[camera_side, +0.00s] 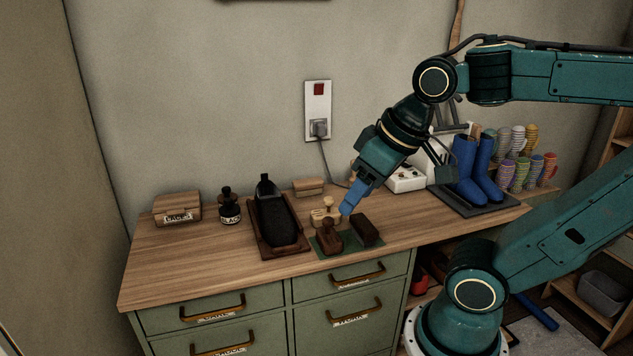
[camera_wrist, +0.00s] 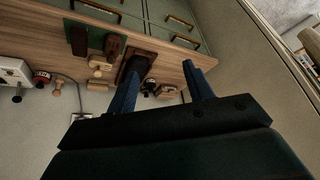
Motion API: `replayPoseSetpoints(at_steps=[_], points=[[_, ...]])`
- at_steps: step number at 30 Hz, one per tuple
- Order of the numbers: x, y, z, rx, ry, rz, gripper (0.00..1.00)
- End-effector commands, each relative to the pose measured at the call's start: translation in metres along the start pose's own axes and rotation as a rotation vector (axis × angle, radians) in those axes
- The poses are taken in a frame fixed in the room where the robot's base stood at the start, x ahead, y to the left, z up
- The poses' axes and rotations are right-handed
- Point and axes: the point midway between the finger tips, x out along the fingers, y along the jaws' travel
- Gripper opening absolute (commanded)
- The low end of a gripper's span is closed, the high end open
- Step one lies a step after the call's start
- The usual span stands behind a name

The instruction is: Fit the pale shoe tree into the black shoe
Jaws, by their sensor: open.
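The black shoe (camera_side: 283,222) lies in a brown wooden tray (camera_side: 300,252) on the bench; in the wrist view the shoe (camera_wrist: 136,64) is partly hidden behind one finger. The pale shoe tree (camera_side: 322,218), a light wooden piece with a knob, stands on the bench just right of the shoe, behind the green mat. It also shows in the wrist view (camera_wrist: 100,63). My gripper (camera_side: 347,209) is above and right of the shoe tree, tilted down to the left. Its two blue fingers are apart with nothing between them in the wrist view (camera_wrist: 163,66).
Two brown brushes (camera_side: 367,231) lie on a green mat (camera_side: 346,247). A wooden box (camera_side: 178,209), a black bottle (camera_side: 229,207) and a pale block (camera_side: 309,187) stand near the wall. A white unit (camera_side: 405,180) and blue boots (camera_side: 465,170) are right. The bench's front left is clear.

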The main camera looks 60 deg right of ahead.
Motion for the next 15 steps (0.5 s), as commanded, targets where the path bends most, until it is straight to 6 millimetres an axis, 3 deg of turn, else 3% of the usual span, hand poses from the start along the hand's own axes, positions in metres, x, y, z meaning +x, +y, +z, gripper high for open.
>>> replayPoseSetpoints(at_steps=[15], points=[[0.023, 0.055, -0.086, 0.512, -0.143, 0.114, 0.52]])
